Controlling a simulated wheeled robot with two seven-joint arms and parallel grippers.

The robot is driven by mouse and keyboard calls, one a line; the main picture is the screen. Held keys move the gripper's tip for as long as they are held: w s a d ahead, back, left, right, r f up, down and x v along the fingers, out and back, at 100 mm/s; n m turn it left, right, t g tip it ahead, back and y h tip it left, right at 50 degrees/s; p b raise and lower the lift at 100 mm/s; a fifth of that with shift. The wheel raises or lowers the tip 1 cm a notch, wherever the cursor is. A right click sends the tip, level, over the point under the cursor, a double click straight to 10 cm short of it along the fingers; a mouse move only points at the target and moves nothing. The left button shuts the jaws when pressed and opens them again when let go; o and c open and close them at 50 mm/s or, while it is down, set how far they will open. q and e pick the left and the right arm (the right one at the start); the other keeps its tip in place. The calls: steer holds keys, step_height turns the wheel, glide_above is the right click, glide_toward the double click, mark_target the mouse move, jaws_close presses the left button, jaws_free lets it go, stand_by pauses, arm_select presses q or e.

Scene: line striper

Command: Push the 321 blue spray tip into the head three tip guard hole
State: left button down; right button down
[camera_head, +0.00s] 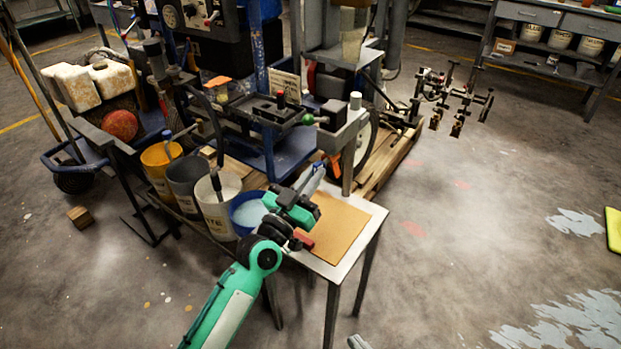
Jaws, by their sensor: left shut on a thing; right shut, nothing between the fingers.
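My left gripper (312,182), on the green and white arm, is over the small table by the machine. It is shut on a small pale-blue piece at its fingers; its number is too small to read, so I cannot confirm it is the 321 spray tip. Only a small grey end of what looks like my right gripper (358,342) shows at the bottom edge, shut and apart from everything. Several spray heads (455,128) seem to stand on the floor at the back right. I cannot tell which is head three, and no tip guard hole is visible.
The small table (372,212) bears a tan board (338,228). A blue bucket (248,212), a white bucket (217,200) and a yellow bucket (160,165) stand left of it. The machine's wheel (366,140) is behind. Open floor lies right; a workbench (560,60) is beyond.

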arm_select(q)
steer(key=shift+w+d, duration=0.45)
steer(key=shift+w, duration=0.15)
steer(key=c, duration=1.1)
jaws_free()
steer(key=shift+v, duration=3.45)
